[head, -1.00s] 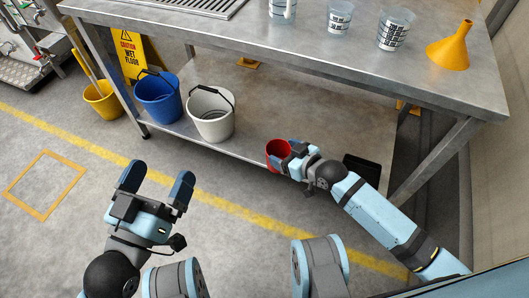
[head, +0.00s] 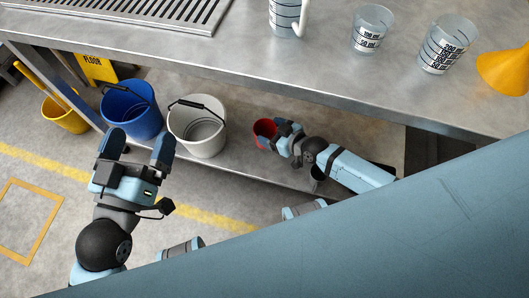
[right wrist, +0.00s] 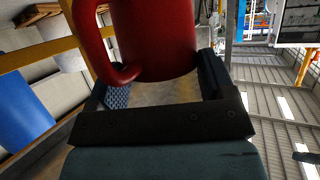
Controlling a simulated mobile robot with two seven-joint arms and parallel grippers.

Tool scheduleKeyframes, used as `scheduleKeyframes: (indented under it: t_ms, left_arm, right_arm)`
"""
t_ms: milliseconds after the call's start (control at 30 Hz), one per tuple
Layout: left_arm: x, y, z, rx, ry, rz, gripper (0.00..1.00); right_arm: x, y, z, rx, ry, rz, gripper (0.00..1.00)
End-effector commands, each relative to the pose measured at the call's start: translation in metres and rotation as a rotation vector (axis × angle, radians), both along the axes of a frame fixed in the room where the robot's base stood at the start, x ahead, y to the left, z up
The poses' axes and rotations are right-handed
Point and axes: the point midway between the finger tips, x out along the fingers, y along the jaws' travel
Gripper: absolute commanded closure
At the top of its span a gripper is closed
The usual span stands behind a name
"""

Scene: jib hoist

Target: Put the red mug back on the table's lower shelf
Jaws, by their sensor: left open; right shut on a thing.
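The red mug (head: 264,130) is at the lower shelf (head: 240,168) of the steel table, to the right of the white bucket. My right gripper (head: 279,134) is shut on it. In the right wrist view the mug (right wrist: 155,40) fills the top middle between the fingers, with its handle at left. Whether its base touches the shelf is hidden. My left gripper (head: 137,148) is open and empty, over the floor in front of the blue bucket in the head view.
A white bucket (head: 197,142) and a blue bucket (head: 131,120) stand on the shelf left of the mug. Measuring cups (head: 372,30) and an orange funnel (head: 505,70) stand on the tabletop above. A large blue-grey surface covers the lower right.

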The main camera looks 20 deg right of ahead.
Motion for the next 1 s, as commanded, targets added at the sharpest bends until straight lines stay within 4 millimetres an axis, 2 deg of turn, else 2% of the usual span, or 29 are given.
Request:
scheduleKeyframes:
  t_ms: [33,300,400,533,767,1000]
  left_arm:
    - [0.001,0.0,-0.013,0.009,0.018,-0.006,0.0]
    - [0.001,-0.004,-0.07,0.097,0.161,-0.06,0.0]
    - [0.005,-0.002,-0.079,0.139,0.146,-0.066,0.0]
    - [0.014,0.003,-0.073,0.194,0.048,-0.051,0.0]
    - [0.019,0.006,-0.069,0.232,-0.015,-0.04,0.0]
    - [0.028,0.012,-0.07,0.306,-0.136,-0.02,0.0]
  right_arm:
    - [0.0,-0.001,-0.017,-0.001,0.001,-0.001,0.67]
    - [0.001,-0.001,-0.092,-0.002,0.001,-0.001,0.67]
    - [0.001,-0.001,-0.117,-0.002,0.0,0.0,0.67]
    - [0.0,-0.001,-0.139,-0.002,0.001,-0.001,0.67]
    - [0.0,0.0,-0.153,-0.001,-0.001,-0.001,0.67]
    - [0.0,-0.001,-0.19,-0.003,0.0,0.0,0.67]
